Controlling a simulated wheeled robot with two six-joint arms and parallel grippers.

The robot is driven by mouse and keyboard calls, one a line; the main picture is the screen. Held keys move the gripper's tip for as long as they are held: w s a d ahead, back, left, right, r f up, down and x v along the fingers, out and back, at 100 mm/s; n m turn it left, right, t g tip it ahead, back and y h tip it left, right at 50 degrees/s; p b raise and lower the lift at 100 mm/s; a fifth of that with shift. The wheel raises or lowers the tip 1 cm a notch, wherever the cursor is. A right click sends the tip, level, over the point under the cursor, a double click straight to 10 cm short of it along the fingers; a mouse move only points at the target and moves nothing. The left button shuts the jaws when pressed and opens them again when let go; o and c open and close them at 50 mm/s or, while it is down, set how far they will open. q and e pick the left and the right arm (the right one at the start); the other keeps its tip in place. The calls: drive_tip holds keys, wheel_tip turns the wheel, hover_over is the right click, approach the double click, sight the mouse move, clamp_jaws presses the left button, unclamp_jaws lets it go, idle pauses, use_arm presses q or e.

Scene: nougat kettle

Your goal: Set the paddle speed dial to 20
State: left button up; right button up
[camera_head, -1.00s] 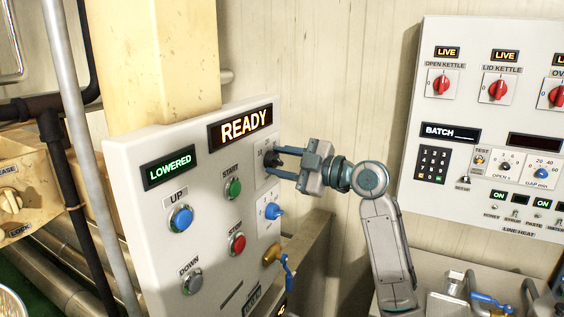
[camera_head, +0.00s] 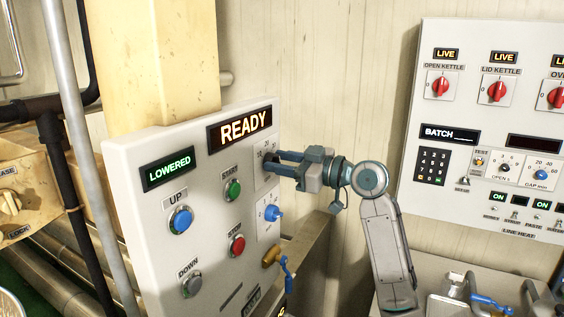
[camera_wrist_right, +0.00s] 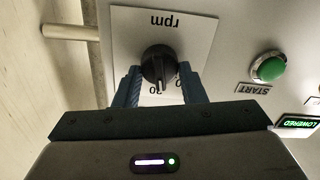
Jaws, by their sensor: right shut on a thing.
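The paddle speed dial is a black knob (camera_wrist_right: 157,67) on a white plate marked "rpm", upside down in the right wrist view. In the head view the knob (camera_head: 268,161) shows only in part at the panel's right edge, behind my fingers. My right gripper (camera_wrist_right: 158,84) is shut on the knob, with one blue finger on each side. It also shows in the head view (camera_head: 275,163), reaching in from the right. A pale pointer mark on the knob faces the scale numbers, which the fingers partly cover; I cannot read its setting. My left gripper is not in view.
The panel (camera_head: 140,215) carries a READY display (camera_head: 240,128), a green START button (camera_head: 232,189), a red STOP button (camera_head: 237,245), and a smaller blue knob (camera_head: 273,213) just below the dial. Another control panel (camera_head: 480,140) stands at the right.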

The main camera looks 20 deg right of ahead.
drive_tip(key=shift+m, duration=1.1)
drive_tip(key=o, duration=1)
drive_tip(key=shift+b+v, duration=2.35)
drive_tip(key=shift+v, duration=3.05)
